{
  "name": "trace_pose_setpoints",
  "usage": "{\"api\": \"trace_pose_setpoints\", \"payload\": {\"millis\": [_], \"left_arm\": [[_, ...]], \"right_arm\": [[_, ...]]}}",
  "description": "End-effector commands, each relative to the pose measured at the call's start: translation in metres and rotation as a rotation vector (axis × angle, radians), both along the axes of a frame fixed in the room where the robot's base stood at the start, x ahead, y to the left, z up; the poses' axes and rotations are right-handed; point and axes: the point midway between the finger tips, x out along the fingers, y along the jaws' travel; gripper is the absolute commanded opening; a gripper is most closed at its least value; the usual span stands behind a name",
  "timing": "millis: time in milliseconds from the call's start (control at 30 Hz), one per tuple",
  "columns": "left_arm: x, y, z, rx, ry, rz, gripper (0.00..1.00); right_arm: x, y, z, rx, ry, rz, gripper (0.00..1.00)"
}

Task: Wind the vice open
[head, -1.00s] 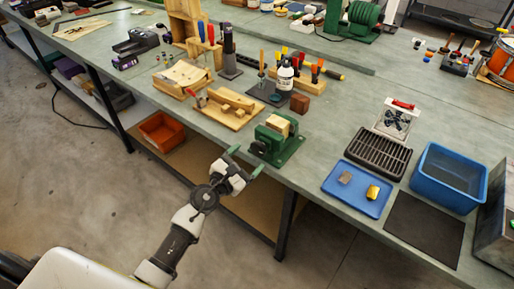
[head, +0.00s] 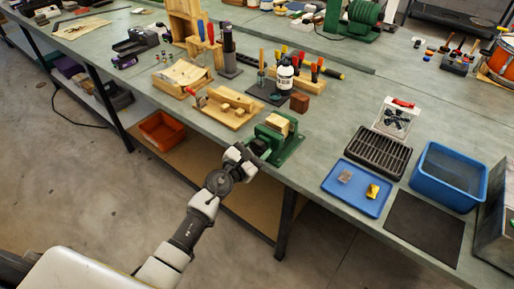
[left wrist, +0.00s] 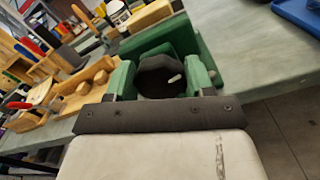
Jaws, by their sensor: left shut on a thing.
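The green vice (head: 288,148) is mounted at the front edge of the bench, with a pale wooden block (head: 279,123) at its jaws. My left gripper (head: 256,154) is at the vice's front, shut on its handle. In the left wrist view, a dark round handle (left wrist: 160,78) sits between the two green fingers, and the green vice body (left wrist: 207,55) shows just behind. The gripper hides part of the handle and the vice's front. My right gripper is in neither view.
A wooden fixture (head: 228,110) stands left of the vice, with a bottle (head: 285,77) and a brown block (head: 299,103) behind. A blue tray (head: 345,203) and a blue bin (head: 425,190) are to the right. Bench between vice and tray is clear.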

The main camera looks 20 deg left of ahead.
Motion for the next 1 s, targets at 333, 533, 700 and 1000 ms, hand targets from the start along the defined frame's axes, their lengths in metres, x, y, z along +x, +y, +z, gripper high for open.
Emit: {"api": "trace_pose_setpoints", "payload": {"millis": [333,533,700,1000], "left_arm": [[0.0,0.0,0.0,-0.047,0.019,-0.001,0.29],[0.0,0.001,0.001,-0.158,0.06,0.001,0.3],[0.0,0.001,0.001,-0.296,0.11,0.0,0.3],[0.001,0.002,0.001,-0.566,0.207,0.001,0.3]], "right_arm": [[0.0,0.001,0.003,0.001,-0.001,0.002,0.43],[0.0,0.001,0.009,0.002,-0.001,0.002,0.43],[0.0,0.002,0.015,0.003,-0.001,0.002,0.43],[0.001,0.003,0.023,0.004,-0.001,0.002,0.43]]}}
